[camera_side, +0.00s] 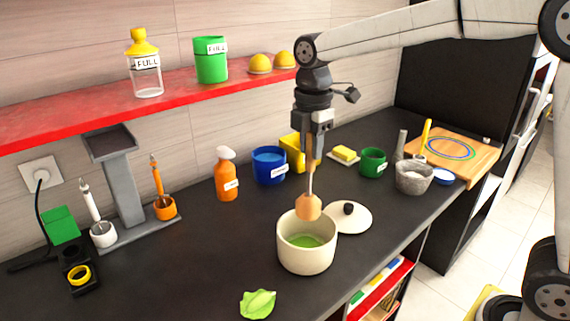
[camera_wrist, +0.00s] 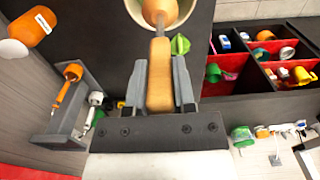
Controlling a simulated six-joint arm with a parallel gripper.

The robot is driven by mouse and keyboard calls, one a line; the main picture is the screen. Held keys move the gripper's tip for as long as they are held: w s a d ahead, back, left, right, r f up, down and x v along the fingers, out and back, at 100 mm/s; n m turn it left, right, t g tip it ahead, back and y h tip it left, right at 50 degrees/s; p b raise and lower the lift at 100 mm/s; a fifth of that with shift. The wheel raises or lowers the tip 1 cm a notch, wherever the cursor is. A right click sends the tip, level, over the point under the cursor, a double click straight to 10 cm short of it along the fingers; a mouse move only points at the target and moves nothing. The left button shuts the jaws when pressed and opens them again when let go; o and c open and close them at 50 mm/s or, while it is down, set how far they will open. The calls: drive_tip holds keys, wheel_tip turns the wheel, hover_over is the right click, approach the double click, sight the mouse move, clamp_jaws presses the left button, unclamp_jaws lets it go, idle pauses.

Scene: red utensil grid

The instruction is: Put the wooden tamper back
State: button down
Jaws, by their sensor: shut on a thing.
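The wooden tamper (camera_side: 309,207) hangs upright, its round wooden head down on a thin metal shaft. My gripper (camera_side: 310,133) is shut on its wooden handle (camera_wrist: 160,78), which lies between both fingers in the wrist view. The head is at the mouth of a cream pot (camera_side: 305,258) with green contents; I cannot tell whether it is just above or slightly inside the rim. The red utensil grid (camera_wrist: 238,89) shows at the right of the wrist view, with several small things in its compartments. Part of it also shows below the counter in the side view (camera_side: 352,311).
A white lid (camera_side: 357,219) lies beside the pot and green leaves (camera_side: 258,304) lie in front. An orange spray bottle (camera_side: 226,178), a blue container (camera_side: 269,168) and a grey mortar (camera_side: 414,181) stand behind. The counter left of the pot is clear.

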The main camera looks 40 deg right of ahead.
drive_tip(key=shift+a, duration=0.1)
drive_tip(key=s+a, duration=0.1)
drive_tip(key=a, duration=0.9)
drive_tip(key=shift+s+a, duration=0.2)
drive_tip(key=shift+a, duration=0.2)
drive_tip(key=shift+w, duration=0.1)
drive_tip(key=w+a+f, duration=0.3)
drive_tip(key=w+f, duration=0.6)
drive_tip(key=w, duration=0.3)
drive_tip(key=shift+w+a+f, duration=0.15)
drive_tip(key=shift+w+a, duration=0.2)
drive_tip(key=shift+a, duration=0.05)
drive_tip(key=shift+w+f, duration=0.1)
